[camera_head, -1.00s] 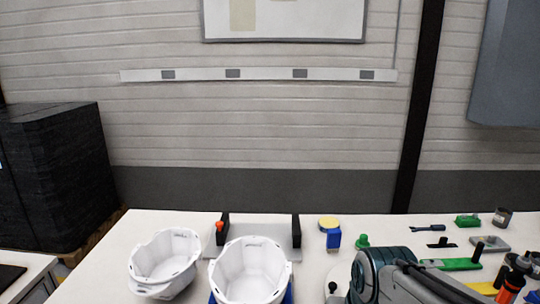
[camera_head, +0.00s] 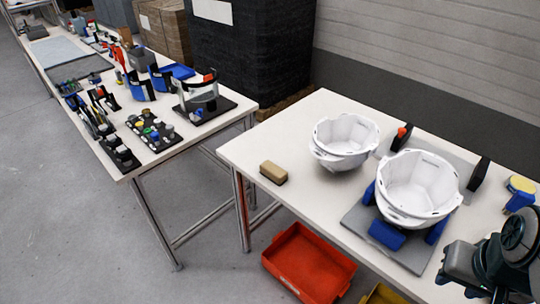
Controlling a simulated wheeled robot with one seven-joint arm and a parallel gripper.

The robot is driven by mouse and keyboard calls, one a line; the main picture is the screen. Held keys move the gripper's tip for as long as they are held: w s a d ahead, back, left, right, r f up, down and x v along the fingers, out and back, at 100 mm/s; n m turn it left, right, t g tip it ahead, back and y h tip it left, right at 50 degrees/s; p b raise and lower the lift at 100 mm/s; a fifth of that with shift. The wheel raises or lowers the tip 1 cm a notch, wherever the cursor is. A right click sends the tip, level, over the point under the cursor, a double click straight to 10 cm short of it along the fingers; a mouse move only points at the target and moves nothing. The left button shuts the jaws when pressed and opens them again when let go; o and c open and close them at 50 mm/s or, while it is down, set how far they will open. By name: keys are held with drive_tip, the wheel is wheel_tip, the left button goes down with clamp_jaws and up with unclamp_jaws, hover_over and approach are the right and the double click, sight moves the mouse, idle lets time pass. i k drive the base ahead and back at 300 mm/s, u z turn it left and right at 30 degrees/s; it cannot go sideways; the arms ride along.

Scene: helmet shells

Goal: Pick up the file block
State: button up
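A small tan block with a darker underside, which looks like the file block (camera_head: 273,172), lies flat on the white table, near its left front edge. It is left of the white helmet shells and nothing touches it. My arm shows only at the lower right corner, dark grey and teal, well to the right of the block. The end of my arm is partly cut off by the frame, and I cannot make out the fingers or whether they are open.
One white helmet shell (camera_head: 344,138) stands right of the block; another (camera_head: 416,187) rests on a blue-padded fixture. A red bin (camera_head: 308,262) sits below the table front. A second table (camera_head: 222,108) with tools stands left across a gap. Table around the block is clear.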

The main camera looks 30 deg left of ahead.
sight(269, 170)
drive_tip(key=u, duration=1.4)
